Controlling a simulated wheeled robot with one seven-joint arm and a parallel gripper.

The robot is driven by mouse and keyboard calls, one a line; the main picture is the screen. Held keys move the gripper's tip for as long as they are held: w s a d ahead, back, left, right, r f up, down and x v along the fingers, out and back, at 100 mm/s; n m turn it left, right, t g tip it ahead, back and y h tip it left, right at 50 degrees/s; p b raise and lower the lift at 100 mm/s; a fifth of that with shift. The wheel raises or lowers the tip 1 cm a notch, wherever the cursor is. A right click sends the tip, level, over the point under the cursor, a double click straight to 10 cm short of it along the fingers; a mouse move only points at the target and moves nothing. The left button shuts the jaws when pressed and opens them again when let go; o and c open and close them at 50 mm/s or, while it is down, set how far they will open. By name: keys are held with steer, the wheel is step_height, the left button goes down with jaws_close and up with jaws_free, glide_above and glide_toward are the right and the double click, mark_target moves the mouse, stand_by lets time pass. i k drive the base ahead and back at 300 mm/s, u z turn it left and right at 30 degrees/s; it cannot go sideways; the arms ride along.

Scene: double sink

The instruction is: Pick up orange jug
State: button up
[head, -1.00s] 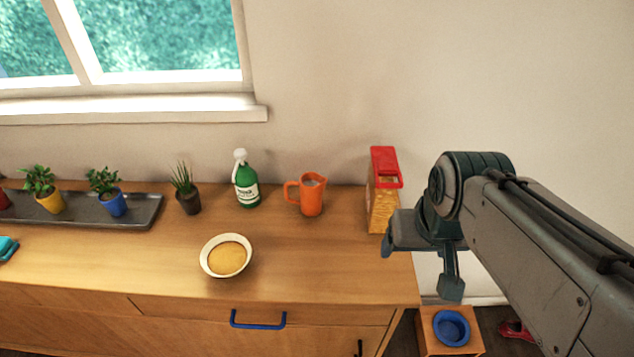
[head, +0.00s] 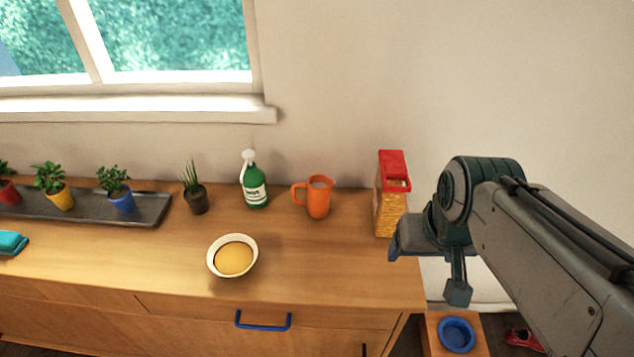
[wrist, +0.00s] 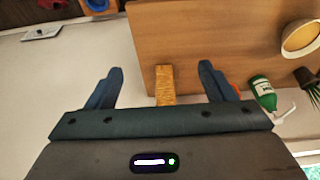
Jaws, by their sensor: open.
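The orange jug (head: 318,198) stands upright at the back of the wooden counter, its handle on the left. In the wrist view only an orange sliver of it (wrist: 236,88) shows behind my right finger. My gripper (head: 427,272) is at the right end of the counter, to the right of and nearer than the jug, and apart from it. In the wrist view my gripper (wrist: 161,70) is open, with nothing held between its fingers.
A tall box with a red top (head: 390,205) stands between the jug and my arm. A green spray bottle (head: 255,190) is left of the jug. A bowl (head: 233,257) sits in front, and potted plants line the left. The counter before the jug is clear.

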mark_target(320, 188)
steer(key=u, duration=1)
steer(key=k, duration=1.35)
steer(key=z, duration=0.3)
steer(key=i, duration=0.9)
steer(key=u, duration=0.05)
